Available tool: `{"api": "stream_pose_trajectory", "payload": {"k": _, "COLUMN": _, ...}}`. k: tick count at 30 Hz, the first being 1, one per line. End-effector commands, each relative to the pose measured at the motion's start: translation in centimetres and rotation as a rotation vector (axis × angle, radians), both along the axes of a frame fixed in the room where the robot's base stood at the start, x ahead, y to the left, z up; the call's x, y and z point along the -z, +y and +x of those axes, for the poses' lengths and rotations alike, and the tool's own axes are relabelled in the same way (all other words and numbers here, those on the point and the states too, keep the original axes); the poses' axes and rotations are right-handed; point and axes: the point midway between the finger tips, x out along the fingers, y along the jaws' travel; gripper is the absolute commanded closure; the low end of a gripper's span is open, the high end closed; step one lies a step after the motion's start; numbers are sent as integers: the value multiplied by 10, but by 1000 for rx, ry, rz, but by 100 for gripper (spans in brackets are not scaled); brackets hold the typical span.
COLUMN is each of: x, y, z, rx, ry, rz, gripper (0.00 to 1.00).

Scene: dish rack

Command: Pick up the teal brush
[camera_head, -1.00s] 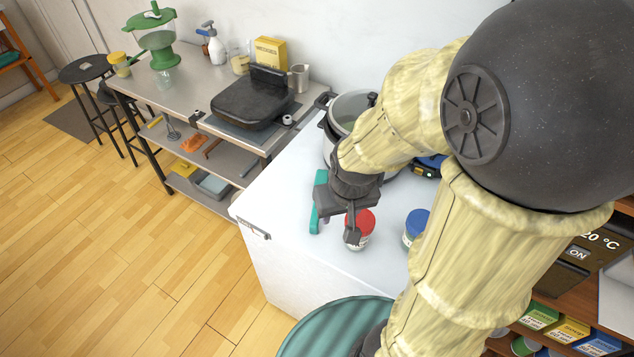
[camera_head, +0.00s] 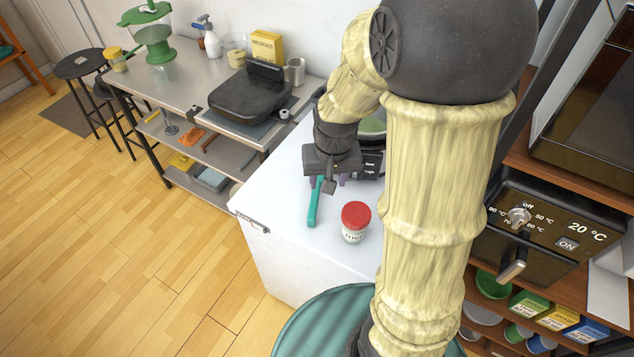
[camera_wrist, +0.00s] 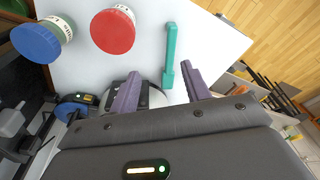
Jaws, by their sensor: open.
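The teal brush (camera_head: 314,204) lies on the white worktop, its near end free and its far end running up to my gripper (camera_head: 327,182). In the wrist view the teal brush (camera_wrist: 171,50) shows between the lines of my two purple fingers, closer to the right one. My gripper (camera_wrist: 161,72) is open with nothing between its fingers that I can see held. Its body hides part of the brush's far end in the head view. I cannot tell the height of the fingertips above the worktop.
A red-lidded jar (camera_head: 355,221) stands right of the brush. A blue-lidded jar (camera_wrist: 38,42) shows in the wrist view. A pot (camera_head: 372,126) and a black device (camera_head: 371,165) stand behind. The worktop left of the brush is clear.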

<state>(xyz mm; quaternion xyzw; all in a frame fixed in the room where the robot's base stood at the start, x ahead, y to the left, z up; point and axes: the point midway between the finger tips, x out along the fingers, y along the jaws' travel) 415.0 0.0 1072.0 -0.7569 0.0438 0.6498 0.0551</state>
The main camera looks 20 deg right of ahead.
Motion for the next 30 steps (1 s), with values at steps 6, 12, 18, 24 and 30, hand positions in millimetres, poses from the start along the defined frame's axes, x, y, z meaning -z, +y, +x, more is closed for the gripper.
{"api": "stream_pose_trajectory", "payload": {"k": 6, "x": -3, "y": 1, "z": 69, "rx": 138, "ry": 88, "rz": 14, "gripper": 53}}
{"api": "stream_pose_trajectory", "payload": {"k": 12, "x": 8, "y": 2, "z": 109, "rx": 233, "ry": 143, "rz": 14, "gripper": 53}}
{"api": "stream_pose_trajectory", "payload": {"k": 18, "x": 13, "y": 2, "z": 116, "rx": 254, "ry": 153, "rz": 14, "gripper": 53}}
{"api": "stream_pose_trajectory", "payload": {"k": 24, "x": 13, "y": 2, "z": 115, "rx": 253, "ry": 153, "rz": 14, "gripper": 53}}
{"api": "stream_pose_trajectory", "payload": {"k": 30, "x": 30, "y": 2, "z": 115, "rx": 252, "ry": 157, "rz": 13, "gripper": 53}}
